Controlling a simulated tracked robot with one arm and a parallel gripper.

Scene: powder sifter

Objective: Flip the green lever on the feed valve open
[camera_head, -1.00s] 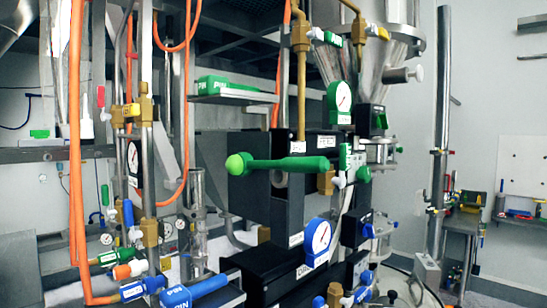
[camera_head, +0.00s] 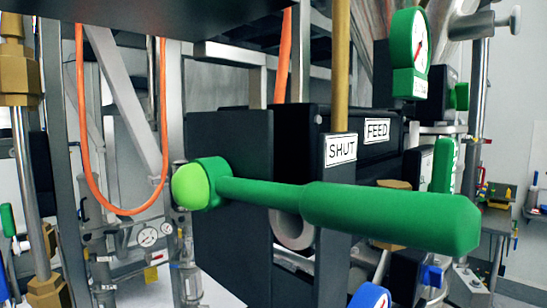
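The green lever (camera_head: 390,215) lies across the middle of the view, nearly level, with its thick handle end toward the right. Its light green round knob (camera_head: 191,186) is at the left end. The lever crosses in front of the dark valve block (camera_head: 232,245). A label reading SHUT (camera_head: 341,150) is just above the handle, and a label reading FEED (camera_head: 377,131) is above and right of it. My gripper does not show in the view, so its distance from the lever cannot be seen.
A green-rimmed gauge (camera_head: 410,52) is at upper right. An orange hose (camera_head: 72,120) loops down at left, near a brass fitting (camera_head: 18,72). A dark beam (camera_head: 160,18) crosses the top. Part of a blue gauge (camera_head: 371,297) shows at the bottom. The space in front of the lever looks clear.

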